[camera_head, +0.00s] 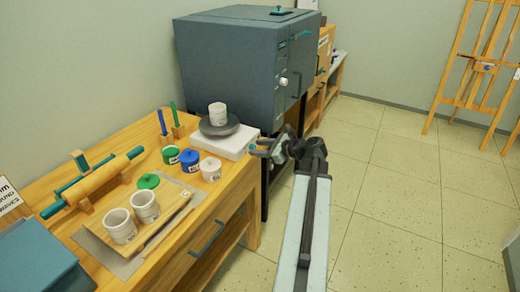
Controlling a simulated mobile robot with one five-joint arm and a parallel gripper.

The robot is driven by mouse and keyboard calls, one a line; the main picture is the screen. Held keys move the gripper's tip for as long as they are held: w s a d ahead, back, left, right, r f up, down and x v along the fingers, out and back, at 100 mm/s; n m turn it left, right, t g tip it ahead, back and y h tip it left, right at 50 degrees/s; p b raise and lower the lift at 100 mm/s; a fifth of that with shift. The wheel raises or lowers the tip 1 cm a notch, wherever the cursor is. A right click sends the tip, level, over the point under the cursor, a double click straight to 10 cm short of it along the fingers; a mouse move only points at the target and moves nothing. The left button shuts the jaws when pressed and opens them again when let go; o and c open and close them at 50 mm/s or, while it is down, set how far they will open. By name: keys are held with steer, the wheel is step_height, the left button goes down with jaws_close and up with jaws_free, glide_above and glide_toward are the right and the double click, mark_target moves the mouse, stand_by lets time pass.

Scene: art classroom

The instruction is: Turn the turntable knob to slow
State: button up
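The turntable has a white base (235,146) and a dark grey disc (204,128) on top. It stands near the right end of the wooden table. A white cup (218,113) stands upright on the disc. My gripper (257,147) is at the right side of the white base, very close to it. I cannot tell whether it touches. No turntable knob can be made out; the gripper covers part of that side. The gripper is small here, and I cannot tell whether its fingers are open or shut.
A large grey kiln (232,62) with a white knob (283,82) stands behind the turntable. Lidded jars, including a blue one (189,160), two cups and a rolling pin (100,181) occupy the table (217,207). Tiled floor (390,200) is clear at right; an easel (470,90) stands beyond.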

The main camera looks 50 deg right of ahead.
jaws_close()
steer(key=shift+d+m+y, duration=0.2)
steer(key=shift+m+y, duration=0.4)
steer(key=shift+m, duration=0.2)
steer(key=shift+m+g+y, duration=0.3)
steer(key=shift+m+y, duration=0.4)
steer(key=shift+m, duration=0.3)
steer(key=shift+o, duration=1.2)
jaws_free()
